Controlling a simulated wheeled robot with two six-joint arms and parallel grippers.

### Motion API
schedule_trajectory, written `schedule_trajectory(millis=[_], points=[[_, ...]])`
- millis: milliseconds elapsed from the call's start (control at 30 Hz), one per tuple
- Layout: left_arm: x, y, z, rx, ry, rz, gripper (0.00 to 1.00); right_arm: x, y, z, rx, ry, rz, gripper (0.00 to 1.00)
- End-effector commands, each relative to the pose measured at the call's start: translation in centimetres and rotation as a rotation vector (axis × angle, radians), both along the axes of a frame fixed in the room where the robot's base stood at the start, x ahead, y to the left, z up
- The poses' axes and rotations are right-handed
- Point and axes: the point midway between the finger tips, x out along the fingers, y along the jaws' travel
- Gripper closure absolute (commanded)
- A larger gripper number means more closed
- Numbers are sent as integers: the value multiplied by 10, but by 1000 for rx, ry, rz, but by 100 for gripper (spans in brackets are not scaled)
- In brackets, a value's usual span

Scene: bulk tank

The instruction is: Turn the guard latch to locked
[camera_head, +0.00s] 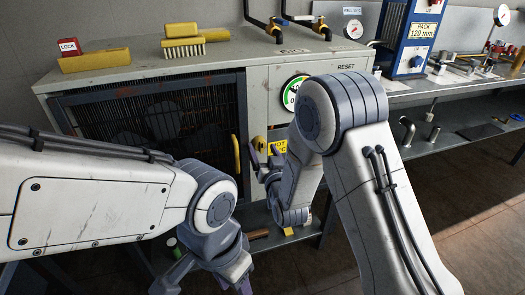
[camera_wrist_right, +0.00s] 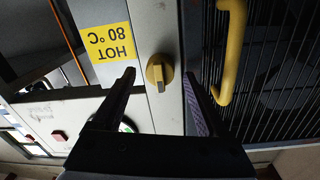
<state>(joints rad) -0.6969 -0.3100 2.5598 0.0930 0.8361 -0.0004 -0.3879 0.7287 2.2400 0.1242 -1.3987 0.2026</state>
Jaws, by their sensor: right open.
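The guard latch is a round yellow knob with a raised grip bar (camera_wrist_right: 160,72) on the pale cabinet frame beside the mesh door. In the head view the yellow part by the gripper (camera_head: 260,144) seems to be this latch, partly covered. My right gripper (camera_wrist_right: 161,78) is open, its two fingers on either side of the knob with gaps; I cannot tell whether they touch it. In the head view my right arm hides much of the panel there. My left gripper (camera_head: 205,280) hangs low at the bottom edge, its fingertips cut off.
A yellow door handle (camera_head: 236,154) stands close to the latch on the dark mesh door (camera_head: 110,115). A yellow HOT 80 °C label (camera_wrist_right: 108,42) is beside the latch. A red LOCK block (camera_head: 68,47) and a yellow brush (camera_head: 184,48) lie on the cabinet top.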

Motion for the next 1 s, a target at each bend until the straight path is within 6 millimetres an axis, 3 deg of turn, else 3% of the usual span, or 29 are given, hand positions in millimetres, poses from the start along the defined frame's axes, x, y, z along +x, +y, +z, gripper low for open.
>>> schedule_trajectory(millis=[267,467,1000], points=[[0,0,0,0,0,0,50,2,0,0,0,-1,0,24],[0,0,0,0,0,0,50,1,0,0,0,0,0,100],[0,0,-12,0,0,0,50,1,0,-2,-138,-47,0,100]])
